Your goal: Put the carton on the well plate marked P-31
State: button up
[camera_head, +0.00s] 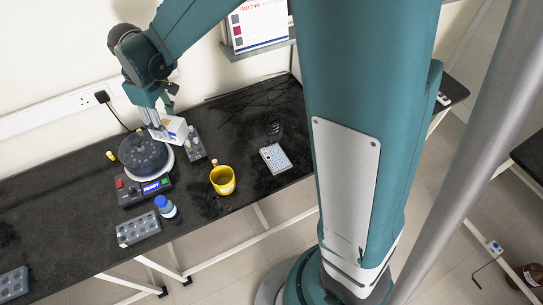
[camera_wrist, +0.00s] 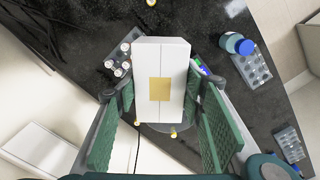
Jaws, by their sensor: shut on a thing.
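The carton (camera_head: 174,130) is a white box with a tan label. My gripper (camera_head: 158,124) is shut on it and holds it above the bench, by the round-topped device. In the wrist view the carton (camera_wrist: 160,90) sits between the two green-padded fingers of my gripper (camera_wrist: 160,96), one on each long side. A pale well plate (camera_head: 275,158) lies flat on the right part of the bench, apart from the carton. Its marking is too small to read. I cannot make out the plate in the wrist view.
A device (camera_head: 145,158) with a dark round top and lit display stands below the carton. A vial rack (camera_head: 195,145) and yellow mug (camera_head: 222,180) stand between it and the plate. A blue-capped bottle (camera_head: 166,207) and grey rack (camera_head: 138,229) are near the front edge.

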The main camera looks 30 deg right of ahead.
jog(key=s+d+m, duration=0.2)
jog(key=d, duration=0.7)
jog(key=s+d+m, duration=0.3)
jog(key=d, duration=0.7)
jog(key=m, duration=0.4)
send_over(276, 156)
jog(key=f, duration=0.2)
jog(key=shift+f, duration=2.35)
jog(key=shift+a+f, duration=0.1)
jog(key=shift+f, duration=2.8)
jog(key=shift+b, duration=0.3)
jog(key=shift+f+b, duration=0.3)
jog(key=shift+f, duration=1.8)
jog(key=shift+f, duration=0.15)
